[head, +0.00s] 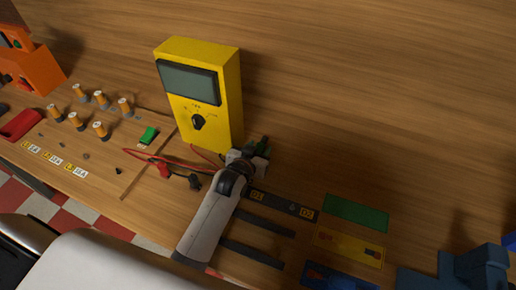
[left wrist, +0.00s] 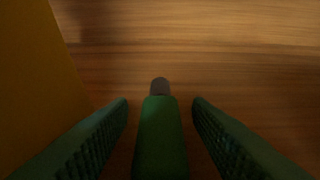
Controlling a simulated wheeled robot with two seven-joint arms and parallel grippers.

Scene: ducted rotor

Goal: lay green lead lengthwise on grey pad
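The green lead (left wrist: 160,135) shows in the left wrist view as a green body with a grey tip, between my left fingers. My left gripper (left wrist: 160,108) is open, with a gap on each side of the lead. In the head view my left gripper (head: 262,148) is beside the right foot of the yellow meter, and dark green shows at its fingers. I cannot tell which surface is the grey pad; a dark grey strip marked D1 and D2 (head: 283,205) lies just right of the gripper. My right gripper is not in view.
The yellow meter (head: 225,95) stands close by the left gripper. Red (head: 163,170) and black (head: 193,181) probes lie left of it. Green (head: 357,212), yellow (head: 340,245) and blue (head: 335,277) pads lie at right. A blue block-like object (head: 475,268) stands at lower right. The back is clear.

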